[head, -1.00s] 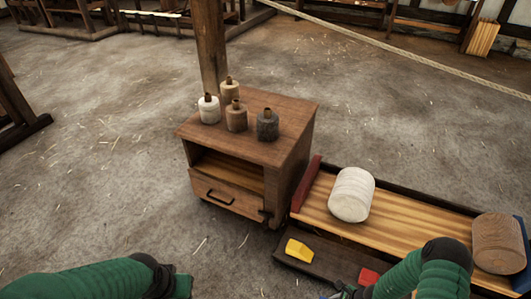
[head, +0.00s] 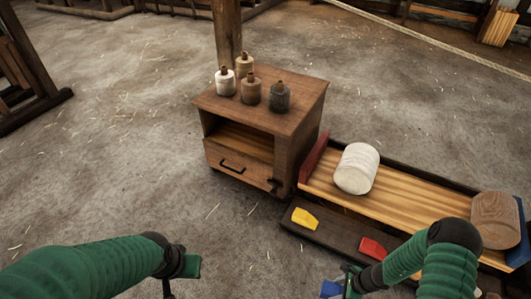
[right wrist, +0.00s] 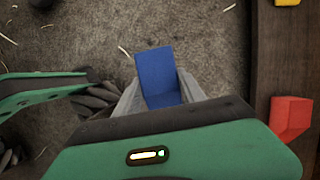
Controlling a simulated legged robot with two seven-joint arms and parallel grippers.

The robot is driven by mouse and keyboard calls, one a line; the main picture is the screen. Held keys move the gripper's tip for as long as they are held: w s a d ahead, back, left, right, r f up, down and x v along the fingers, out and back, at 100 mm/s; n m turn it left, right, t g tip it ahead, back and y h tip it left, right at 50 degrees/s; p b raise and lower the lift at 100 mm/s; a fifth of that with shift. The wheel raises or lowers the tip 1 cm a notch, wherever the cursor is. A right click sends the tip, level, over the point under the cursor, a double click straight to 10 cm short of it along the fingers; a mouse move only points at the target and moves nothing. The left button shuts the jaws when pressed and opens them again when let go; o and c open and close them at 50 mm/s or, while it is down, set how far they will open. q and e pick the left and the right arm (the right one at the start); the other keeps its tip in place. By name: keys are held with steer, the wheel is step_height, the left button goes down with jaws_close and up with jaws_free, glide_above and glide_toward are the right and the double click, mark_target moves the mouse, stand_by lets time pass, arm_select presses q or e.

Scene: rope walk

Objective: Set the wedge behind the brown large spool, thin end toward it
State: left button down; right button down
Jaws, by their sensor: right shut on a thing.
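The brown large spool (head: 495,220) lies on its side at the right end of the sloping plank rack (head: 420,207), by its blue end board. My right gripper (right wrist: 158,98) is shut on a blue wedge (right wrist: 155,72), held over the floor beside the rack's dark ledge. The blue wedge also shows at the bottom of the head view (head: 331,289), partly cut off. A yellow wedge (head: 304,218) and a red wedge (head: 372,247) rest on the ledge. My left gripper (head: 169,288) is at the lower left, mostly cut off, its jaws unclear.
A white large spool (head: 356,168) lies on the rack's left part, near the red end board (head: 314,158). A wooden cabinet (head: 265,110) carrying several small bottle-like spools stands to the left. The floor (head: 120,150) on the left is clear. A rope crosses the upper right.

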steer(key=w+a+r+n+g+h, duration=0.1)
steer(key=r+n+g, duration=0.1)
steer(key=r+n, duration=0.5)
steer(key=w+a+r+n+g+h, duration=0.2)
steer(key=r+n, duration=0.5)
steer(key=r, duration=1.1)
steer(key=w+a+r+n+g+h, duration=0.1)
steer(key=w+a+r+n+g, duration=0.1)
steer(key=r+n, duration=0.5)
step_height(320, 180, up, 6)
steer(key=shift+a+f+n, duration=0.1)
steer(key=shift+a+n, duration=0.05)
steer(key=shift+n, duration=0.25)
